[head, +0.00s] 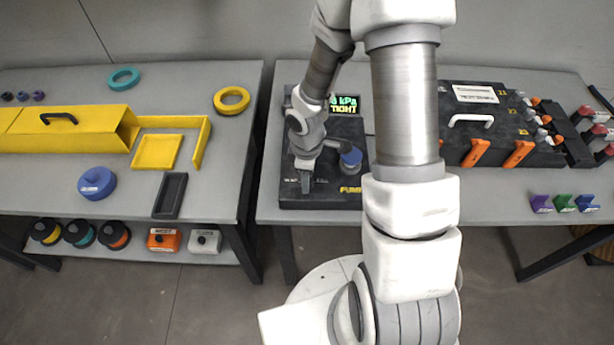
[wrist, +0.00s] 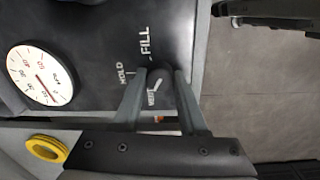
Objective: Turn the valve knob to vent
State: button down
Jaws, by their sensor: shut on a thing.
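The valve knob (wrist: 158,82) is a small dark knob with a white pointer mark, on the black pump unit (wrist: 100,40). In the wrist view, labels FILL, HOLD and VENT stand around it. My gripper (wrist: 159,77) is shut on the knob, one finger on each side. The pointer mark slants near the VENT label; its exact setting is hard to tell. In the head view my gripper (head: 306,182) is over the front left of the pump unit (head: 315,199) and hides the knob. A white dial gauge (wrist: 40,75) sits beside the labels.
A lit display (head: 345,104) on the pump unit reads kPa and TIGHT, partly hidden by my arm. A blue round part (head: 350,158) is right of my gripper. A black case (head: 495,150) with orange latches is further right. A yellow ring (head: 231,101) lies on the left table.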

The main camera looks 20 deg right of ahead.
jog(key=shift+c, duration=2.2)
grip_release()
notch_tip(320, 180, up, 17)
jog(key=p, duration=0.4)
jog(key=shift+s+r, duration=0.2)
jog(key=shift+s, duration=0.05)
jog(key=shift+s, duration=0.1)
